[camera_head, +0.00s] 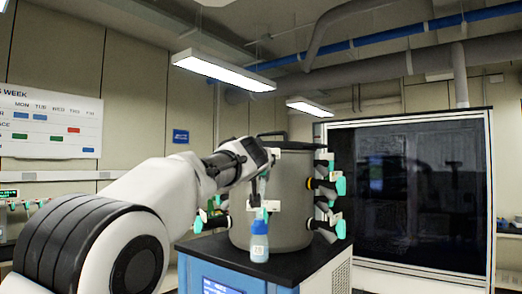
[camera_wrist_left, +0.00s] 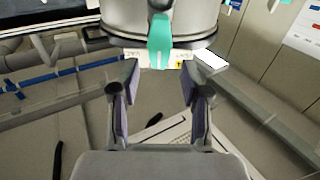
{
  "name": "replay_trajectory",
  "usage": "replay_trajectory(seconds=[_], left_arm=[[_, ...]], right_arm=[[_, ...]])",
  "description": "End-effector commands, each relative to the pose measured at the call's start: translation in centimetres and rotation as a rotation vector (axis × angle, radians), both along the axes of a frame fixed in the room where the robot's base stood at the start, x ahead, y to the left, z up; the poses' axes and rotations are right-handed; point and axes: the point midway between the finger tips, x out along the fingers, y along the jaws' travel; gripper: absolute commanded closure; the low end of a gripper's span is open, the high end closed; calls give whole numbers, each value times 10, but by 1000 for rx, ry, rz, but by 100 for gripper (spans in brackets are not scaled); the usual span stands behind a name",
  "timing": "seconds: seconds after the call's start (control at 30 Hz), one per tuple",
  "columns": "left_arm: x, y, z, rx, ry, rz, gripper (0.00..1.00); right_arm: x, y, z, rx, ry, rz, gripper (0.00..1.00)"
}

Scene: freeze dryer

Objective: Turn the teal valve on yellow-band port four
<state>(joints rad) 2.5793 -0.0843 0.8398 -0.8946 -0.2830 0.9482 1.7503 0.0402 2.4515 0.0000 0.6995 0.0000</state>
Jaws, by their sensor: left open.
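The freeze dryer's grey drum (camera_head: 290,190) carries several black ports with teal valves. My left gripper (camera_head: 259,188) is at the drum's front, above a blue-capped bottle (camera_head: 259,240). In the left wrist view, my left gripper (camera_wrist_left: 158,72) is open and empty. A teal valve handle (camera_wrist_left: 160,38) lies ahead, centred between the fingertips, with no visible contact. A pale label (camera_wrist_left: 183,53) with a small yellow mark sits behind it. Port numbers are unreadable. My right gripper is not in view.
The drum stands on a black top (camera_head: 290,262) over a blue-fronted cabinet (camera_head: 215,280). More teal valves show at the drum's left and right sides. A large dark glass-fronted cabinet (camera_head: 410,190) stands at right. A wall board (camera_head: 50,120) hangs at left.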

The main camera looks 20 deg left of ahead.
Motion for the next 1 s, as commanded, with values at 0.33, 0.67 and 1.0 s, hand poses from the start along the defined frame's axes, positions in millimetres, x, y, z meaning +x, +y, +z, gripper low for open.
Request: replay_trajectory(seconds=[0.33,0.67,1.0], left_arm=[[19,3,-3,1,2,0,54],[19,3,-3,1,2,0,100],[19,4,-3,52,12,1,100]], right_arm=[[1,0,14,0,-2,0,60],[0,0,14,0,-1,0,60],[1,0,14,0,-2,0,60]])
